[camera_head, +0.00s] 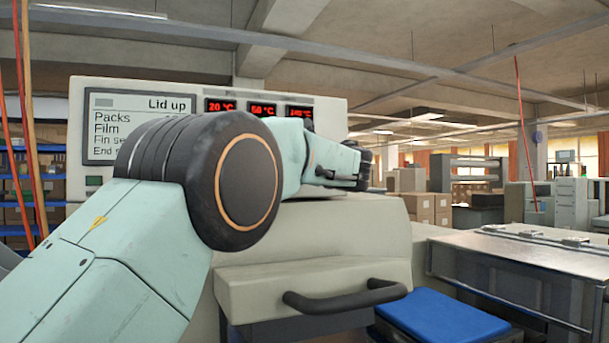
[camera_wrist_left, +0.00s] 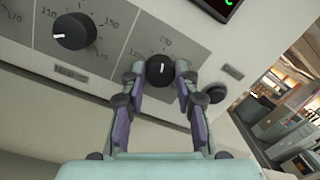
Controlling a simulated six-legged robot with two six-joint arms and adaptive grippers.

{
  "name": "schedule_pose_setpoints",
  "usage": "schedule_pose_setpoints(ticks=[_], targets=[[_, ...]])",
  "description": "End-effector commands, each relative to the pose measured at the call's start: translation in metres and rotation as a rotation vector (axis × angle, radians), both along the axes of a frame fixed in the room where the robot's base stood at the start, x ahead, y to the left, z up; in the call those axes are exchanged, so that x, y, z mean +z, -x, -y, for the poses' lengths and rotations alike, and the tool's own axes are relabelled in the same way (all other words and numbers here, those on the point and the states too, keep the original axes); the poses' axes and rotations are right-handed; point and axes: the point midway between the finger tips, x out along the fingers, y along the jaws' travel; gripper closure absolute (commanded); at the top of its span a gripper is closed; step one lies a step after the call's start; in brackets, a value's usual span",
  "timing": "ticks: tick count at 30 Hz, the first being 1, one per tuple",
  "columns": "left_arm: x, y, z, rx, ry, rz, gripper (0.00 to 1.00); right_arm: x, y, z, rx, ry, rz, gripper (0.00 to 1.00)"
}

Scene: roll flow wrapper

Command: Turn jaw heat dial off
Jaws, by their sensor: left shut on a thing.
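In the left wrist view, a black dial (camera_wrist_left: 160,68) sits on the grey control panel (camera_wrist_left: 205,50). Its white mark points up in that view. The number above it is partly readable, and I cannot read its name label. My left gripper (camera_wrist_left: 159,74) is shut on this dial, with a fingertip on each side. In the head view, the left gripper (camera_head: 363,167) is at the right part of the wrapper's panel; my arm hides the dials there. My right gripper is not in view.
A second, larger dial (camera_wrist_left: 73,31) is left of the held one, and a small black knob (camera_wrist_left: 215,92) is close at its right. The head view shows a screen (camera_head: 115,118) reading "Lid up", red temperature displays (camera_head: 262,109) and a black handle (camera_head: 345,298) below.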

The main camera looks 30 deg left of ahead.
Motion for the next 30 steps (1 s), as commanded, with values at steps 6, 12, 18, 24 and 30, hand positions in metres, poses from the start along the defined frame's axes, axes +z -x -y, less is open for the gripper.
schedule_pose_setpoints(ticks=[6, 12, 18, 24, 30], targets=[[-0.006, -0.001, 0.000, 0.001, 0.140, 0.151, 1.00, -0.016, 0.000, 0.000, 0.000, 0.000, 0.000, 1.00], [-0.005, -0.001, 0.001, 0.001, 0.266, 0.292, 1.00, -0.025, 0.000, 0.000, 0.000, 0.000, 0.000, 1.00], [-0.005, -0.002, 0.001, 0.002, 0.392, 0.434, 1.00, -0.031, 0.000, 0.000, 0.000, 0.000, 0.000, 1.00], [-0.005, -0.002, 0.001, 0.001, 0.519, 0.575, 1.00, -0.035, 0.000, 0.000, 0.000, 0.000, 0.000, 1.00], [-0.005, -0.002, 0.002, 0.002, 0.645, 0.717, 1.00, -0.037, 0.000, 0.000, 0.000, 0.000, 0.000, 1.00]])
